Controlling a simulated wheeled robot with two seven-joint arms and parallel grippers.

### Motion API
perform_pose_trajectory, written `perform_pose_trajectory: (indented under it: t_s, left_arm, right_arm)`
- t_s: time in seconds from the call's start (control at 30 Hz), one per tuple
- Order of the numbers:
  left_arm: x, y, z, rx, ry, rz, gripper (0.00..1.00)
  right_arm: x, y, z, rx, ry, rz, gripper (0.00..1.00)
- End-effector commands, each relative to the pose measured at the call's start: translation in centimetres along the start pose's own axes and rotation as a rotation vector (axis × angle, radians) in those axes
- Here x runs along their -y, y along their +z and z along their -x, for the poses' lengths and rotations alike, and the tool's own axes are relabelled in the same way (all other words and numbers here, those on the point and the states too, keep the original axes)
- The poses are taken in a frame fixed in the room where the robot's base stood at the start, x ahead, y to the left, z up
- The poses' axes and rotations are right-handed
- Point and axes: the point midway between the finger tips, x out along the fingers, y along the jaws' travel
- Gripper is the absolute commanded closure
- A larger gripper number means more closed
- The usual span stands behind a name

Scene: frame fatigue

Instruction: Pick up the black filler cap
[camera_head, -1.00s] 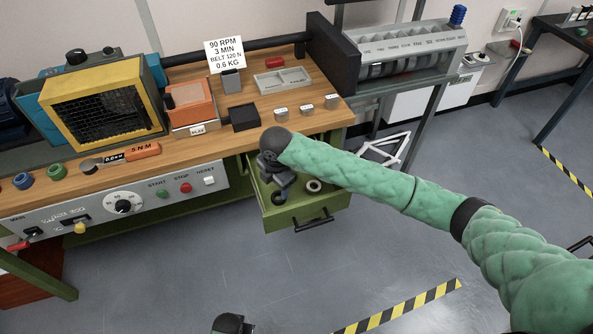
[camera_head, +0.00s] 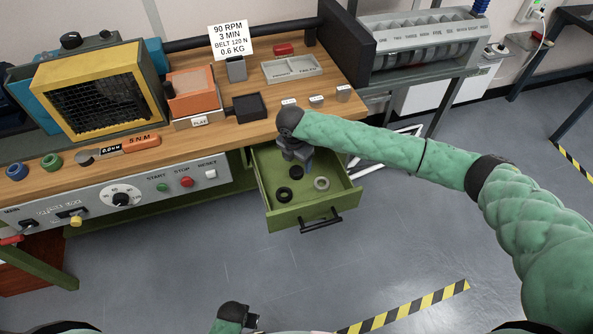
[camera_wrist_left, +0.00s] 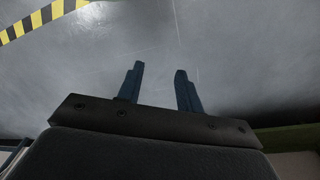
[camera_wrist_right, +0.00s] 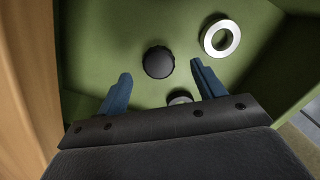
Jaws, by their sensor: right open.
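The black filler cap (camera_wrist_right: 158,62) is round with a ridged edge. It lies on the floor of the open green drawer (camera_head: 345,203), and in the head view it shows as a dark disc (camera_head: 296,172) just below my right gripper (camera_head: 301,159). My right gripper is open, pointing down into the drawer. In the right wrist view the cap appears between and slightly beyond its fingertips, with nothing held. My left gripper (camera_wrist_left: 158,68) is open and empty over the grey floor, far from the drawer.
A pale ring (camera_wrist_right: 207,43) lies near the cap. A dark ring (camera_head: 284,194) lies toward the drawer front, partly hidden in the right wrist view. Drawer walls enclose these parts. The wooden bench top (camera_head: 262,130) overhangs the drawer's back, holding a black tray (camera_head: 249,107) and small blocks.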

Motion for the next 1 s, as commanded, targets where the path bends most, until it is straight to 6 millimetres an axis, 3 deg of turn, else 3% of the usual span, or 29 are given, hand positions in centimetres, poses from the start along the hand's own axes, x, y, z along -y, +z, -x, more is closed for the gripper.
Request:
perform_pose_trajectory:
  t_s: [0.33, 0.7, 0.93, 1.0]
  left_arm:
    - [1.0, 1.5, -4.2, -0.016, -0.015, -0.007, 0.64]
    - [1.2, 1.6, -5.0, -0.021, -0.017, -0.008, 0.64]
    - [1.2, 1.6, -5.0, -0.021, -0.017, -0.008, 0.64]
    - [1.2, 1.6, -5.0, -0.021, -0.017, -0.008, 0.64]
  right_arm:
    - [-0.3, -0.5, -3.4, 0.000, -0.001, -0.002, 0.32]
    - [-0.3, -0.5, -4.3, 0.000, 0.000, 0.000, 0.32]
    - [-0.4, -0.5, -4.3, 0.000, 0.000, 0.000, 0.75]
    - [-0.4, -0.5, -4.3, 0.000, 0.000, 0.000, 0.80]
